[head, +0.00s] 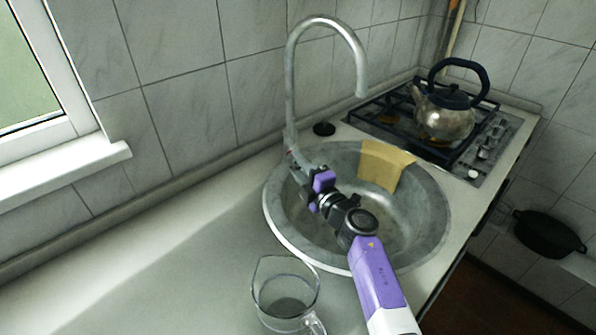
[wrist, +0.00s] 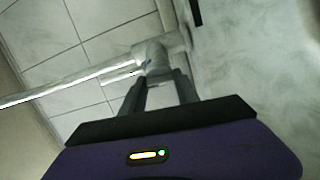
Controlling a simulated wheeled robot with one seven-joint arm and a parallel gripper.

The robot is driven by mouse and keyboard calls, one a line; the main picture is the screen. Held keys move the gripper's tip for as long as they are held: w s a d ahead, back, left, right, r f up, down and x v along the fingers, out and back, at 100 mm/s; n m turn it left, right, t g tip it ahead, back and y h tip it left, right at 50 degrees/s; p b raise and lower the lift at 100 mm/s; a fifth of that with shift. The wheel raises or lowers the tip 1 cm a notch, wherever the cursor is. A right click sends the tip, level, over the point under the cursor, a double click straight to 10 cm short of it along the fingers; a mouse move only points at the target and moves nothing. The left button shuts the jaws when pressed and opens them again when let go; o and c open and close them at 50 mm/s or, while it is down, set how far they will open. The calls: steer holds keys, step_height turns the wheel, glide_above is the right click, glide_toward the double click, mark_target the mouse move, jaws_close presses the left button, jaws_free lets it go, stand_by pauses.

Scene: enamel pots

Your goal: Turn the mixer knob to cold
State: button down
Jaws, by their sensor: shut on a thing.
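The mixer tap (head: 290,90) stands at the back left of the round metal sink, with a tall curved spout. My gripper (head: 298,163) reaches across the sink to the tap's base. In the wrist view my gripper (wrist: 158,80) has its two dark fingers on either side of the knob, shut on it. In the head view the knob is small and mostly hidden by my gripper.
The sink (head: 272,222) lies under my arm, with a yellow cloth (head: 383,165) over its back rim. A glass jug (head: 285,290) stands on the counter in front. A kettle (head: 446,112) sits on the hob (head: 480,165) at right. The left counter is clear.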

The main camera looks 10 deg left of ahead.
steer(key=shift+f+m, duration=0.1)
steer(key=shift+m, duration=0.3)
steer(key=c, duration=0.9)
jaws_free()
steer(key=shift+d, duration=0.1)
steer(key=shift+p+v, duration=1.35)
steer(key=shift+v, duration=2.5)
steer(key=shift+f, duration=0.15)
